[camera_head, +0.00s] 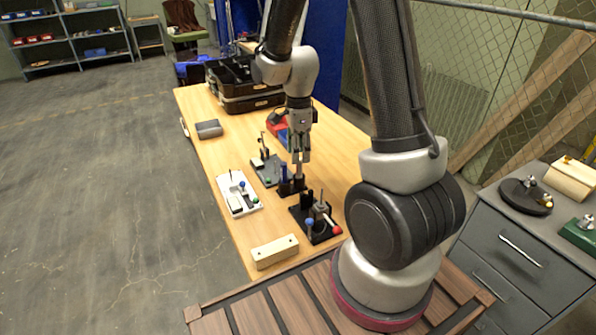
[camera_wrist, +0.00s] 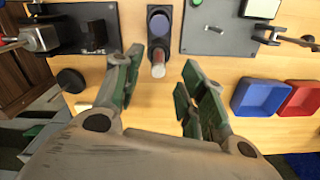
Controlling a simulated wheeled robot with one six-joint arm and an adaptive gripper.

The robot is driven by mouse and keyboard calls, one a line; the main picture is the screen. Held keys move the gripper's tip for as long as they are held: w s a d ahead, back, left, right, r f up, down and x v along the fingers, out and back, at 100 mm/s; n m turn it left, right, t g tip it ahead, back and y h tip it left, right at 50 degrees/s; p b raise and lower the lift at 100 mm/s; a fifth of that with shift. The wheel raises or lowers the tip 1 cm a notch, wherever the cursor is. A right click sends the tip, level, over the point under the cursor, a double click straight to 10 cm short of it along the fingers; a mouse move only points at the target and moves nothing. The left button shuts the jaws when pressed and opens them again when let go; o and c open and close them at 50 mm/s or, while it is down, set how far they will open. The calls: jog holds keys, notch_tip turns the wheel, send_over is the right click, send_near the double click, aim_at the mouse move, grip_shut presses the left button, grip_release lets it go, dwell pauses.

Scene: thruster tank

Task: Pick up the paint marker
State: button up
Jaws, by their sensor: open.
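In the wrist view a slim upright cylinder with a pale end and dark red side (camera_wrist: 158,64), which looks like the paint marker, stands in a narrow black holder (camera_wrist: 158,45). A round blue-grey top (camera_wrist: 159,23) shows beside it in the same holder. In the head view the black holder (camera_head: 290,190) is on the wooden table, with a dark blue upright piece (camera_head: 284,178) on its left. My gripper (camera_head: 300,170) points down at the holder; its open fingers (camera_wrist: 158,85) show in the wrist view, with the marker just ahead, between their lines. The marker is mostly hidden in the head view.
A black fixture (camera_head: 322,228) with red and blue knobs, a white board (camera_head: 238,197) and a dark plate (camera_head: 266,172) stand close by. A wooden block (camera_head: 274,251) lies in front. Blue (camera_wrist: 262,97) and red (camera_wrist: 303,97) trays sit right in the wrist view.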

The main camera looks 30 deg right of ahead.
aim_at(299, 173)
notch_tip(299, 173, down, 5)
jog(key=shift+r, duration=0.2)
grip_shut()
